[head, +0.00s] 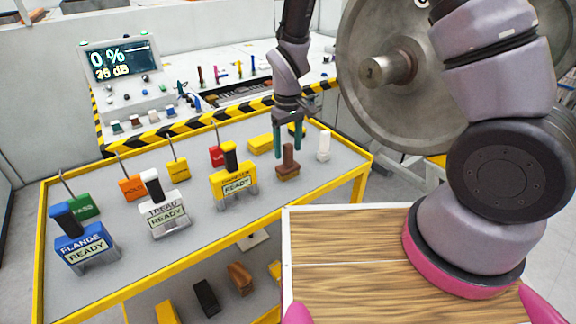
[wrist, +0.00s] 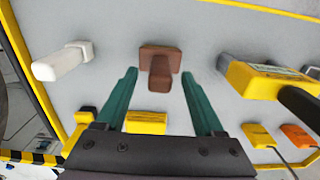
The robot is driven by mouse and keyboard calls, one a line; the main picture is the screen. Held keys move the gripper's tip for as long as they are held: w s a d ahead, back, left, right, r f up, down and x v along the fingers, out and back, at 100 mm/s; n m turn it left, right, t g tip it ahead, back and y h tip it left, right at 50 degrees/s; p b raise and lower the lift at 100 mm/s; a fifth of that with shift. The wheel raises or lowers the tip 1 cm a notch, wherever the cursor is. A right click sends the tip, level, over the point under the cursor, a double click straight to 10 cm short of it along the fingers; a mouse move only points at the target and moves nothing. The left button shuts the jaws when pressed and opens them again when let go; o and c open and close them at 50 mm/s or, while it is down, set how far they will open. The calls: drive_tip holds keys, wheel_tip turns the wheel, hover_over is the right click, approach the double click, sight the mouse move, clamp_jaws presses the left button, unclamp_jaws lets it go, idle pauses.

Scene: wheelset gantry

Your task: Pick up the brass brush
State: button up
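The brass brush (head: 288,172) appears to be the brown block with an upright brown handle, standing on the grey top of the yellow-edged cart. It also shows in the wrist view (wrist: 160,62), at the top centre, with its handle toward me. My gripper (head: 288,150) points down at the brush with its two green fingers spread. In the wrist view, the fingertips (wrist: 159,76) lie left and right of the handle with gaps on both sides. Nothing is held. I cannot tell the exact height of the fingertips against the handle.
A white post (head: 324,145) stands right of the brush. A yellow block (head: 260,144) lies behind it. The yellow gauge (head: 234,184), the TREAD gauge (head: 167,212) and the blue FLANGE gauge (head: 83,246) stand to the left. A large wheel (head: 400,110) is at the right.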

clamp_jaws()
wheel_tip(320, 180, up, 10)
idle(0.5)
idle(0.3)
